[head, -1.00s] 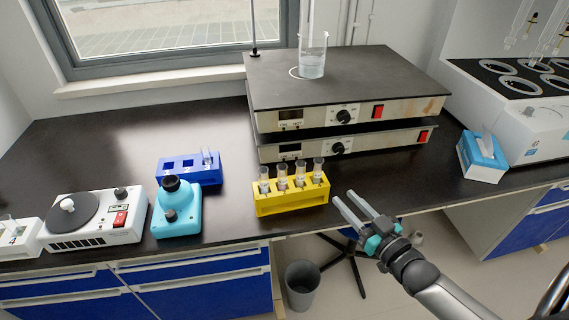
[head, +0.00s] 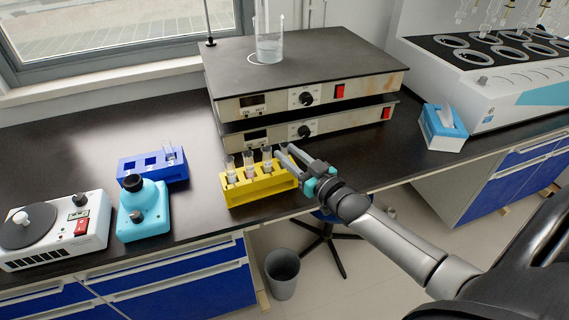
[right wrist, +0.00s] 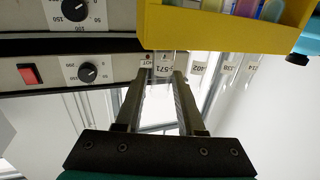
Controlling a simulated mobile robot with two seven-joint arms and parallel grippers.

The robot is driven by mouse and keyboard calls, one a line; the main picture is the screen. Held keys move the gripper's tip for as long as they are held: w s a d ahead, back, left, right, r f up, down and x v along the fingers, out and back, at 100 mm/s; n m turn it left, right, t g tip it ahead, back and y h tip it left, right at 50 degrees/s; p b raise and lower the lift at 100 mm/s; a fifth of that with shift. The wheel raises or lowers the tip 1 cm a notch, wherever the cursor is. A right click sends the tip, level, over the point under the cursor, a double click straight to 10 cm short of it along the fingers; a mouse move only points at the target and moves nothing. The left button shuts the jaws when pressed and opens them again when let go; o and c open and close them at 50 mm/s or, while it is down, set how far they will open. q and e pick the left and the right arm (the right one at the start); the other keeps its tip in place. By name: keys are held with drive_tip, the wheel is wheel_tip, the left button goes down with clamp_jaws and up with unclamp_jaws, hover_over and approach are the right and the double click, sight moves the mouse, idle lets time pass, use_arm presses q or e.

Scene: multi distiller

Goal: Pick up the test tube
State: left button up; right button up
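A yellow rack (head: 262,189) stands near the bench's front edge and holds upright, labelled clear test tubes (head: 249,167) in a row. In the upside-down right wrist view, the rack (right wrist: 225,28) is at the top, with coloured contents in its tubes. My right gripper (head: 284,152) is at the rack's right end and hides most of the end tube in the head view. In the wrist view the gripper (right wrist: 158,76) is open, its fingers on either side of the end tube labelled 571 (right wrist: 164,70). Contact cannot be told. My left gripper is not in view.
A blue rack (head: 140,173) with a tube and a turquoise device (head: 143,212) stand left of the yellow rack. Stacked hot plates (head: 300,97), topped by a beaker (head: 269,46), stand close behind. A tissue box (head: 443,128) stands to the right.

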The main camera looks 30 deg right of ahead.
drive_tip(key=shift+w+a+f+b, duration=0.15)
drive_tip(key=shift+w+b, duration=0.25)
drive_tip(key=shift+w, duration=0.85)
drive_tip(key=shift+w+a+f+b, duration=0.15)
drive_tip(key=shift+w+b, duration=0.2)
drive_tip(key=shift+w, duration=0.9)
drive_tip(key=shift+r, duration=0.15)
clamp_jaws()
